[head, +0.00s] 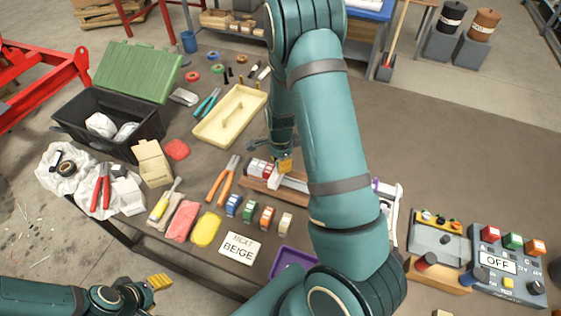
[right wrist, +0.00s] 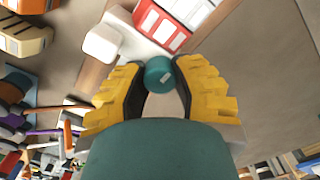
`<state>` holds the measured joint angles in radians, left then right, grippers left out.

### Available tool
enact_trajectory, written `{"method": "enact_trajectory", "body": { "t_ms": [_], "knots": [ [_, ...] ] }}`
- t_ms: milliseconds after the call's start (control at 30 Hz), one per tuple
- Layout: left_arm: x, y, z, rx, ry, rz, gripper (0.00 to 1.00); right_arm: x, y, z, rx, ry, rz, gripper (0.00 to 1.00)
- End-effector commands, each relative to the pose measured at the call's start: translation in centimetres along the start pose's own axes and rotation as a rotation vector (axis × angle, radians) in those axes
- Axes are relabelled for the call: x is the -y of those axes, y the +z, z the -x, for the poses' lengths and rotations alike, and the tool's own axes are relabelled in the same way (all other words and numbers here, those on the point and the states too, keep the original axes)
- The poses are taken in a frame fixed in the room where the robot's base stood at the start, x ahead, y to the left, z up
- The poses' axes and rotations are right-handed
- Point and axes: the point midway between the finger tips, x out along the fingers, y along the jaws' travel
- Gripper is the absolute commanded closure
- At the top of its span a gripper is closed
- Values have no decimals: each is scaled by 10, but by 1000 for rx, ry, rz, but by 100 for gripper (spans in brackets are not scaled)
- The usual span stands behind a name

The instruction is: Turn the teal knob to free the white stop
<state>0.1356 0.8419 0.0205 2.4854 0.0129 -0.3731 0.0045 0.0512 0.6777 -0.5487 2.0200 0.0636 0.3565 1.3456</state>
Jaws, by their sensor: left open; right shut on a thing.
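The teal knob (right wrist: 158,73) sits between the yellow fingertips of my right gripper (right wrist: 160,82), which is shut on it. In the head view my right gripper (head: 284,165) is over the wood-based fixture (head: 295,183), and the knob is hidden there. A white block (right wrist: 102,44), which looks like the white stop, is just beside the fingers in the right wrist view. Red-and-white blocks (right wrist: 163,24) lie next to it in the white channel. My left gripper (head: 158,282) is open and empty at the lower left, away from the fixture.
Several coloured blocks (head: 250,210) stand in front of the fixture, near a sign (head: 238,247) reading "NEXT BEIGE". A cream tray (head: 230,115), pliers (head: 223,182) and a black toolbox (head: 105,128) lie left. A control panel (head: 500,262) reading "OFF" is at right.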

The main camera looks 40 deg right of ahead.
Motion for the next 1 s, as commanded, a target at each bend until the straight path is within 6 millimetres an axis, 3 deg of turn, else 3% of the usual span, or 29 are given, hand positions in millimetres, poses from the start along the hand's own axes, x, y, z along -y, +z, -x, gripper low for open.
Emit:
{"method": "enact_trajectory", "body": {
  "t_ms": [367, 1000],
  "knots": [
    [0, 0, -2, 0, 0, 0, 53, 0, 0, 0, 1, 0, 162, 100],
    [4, 2, -11, 0, -2, 0, 53, 0, 0, -1, 0, 0, 757, 100]
  ]
}}
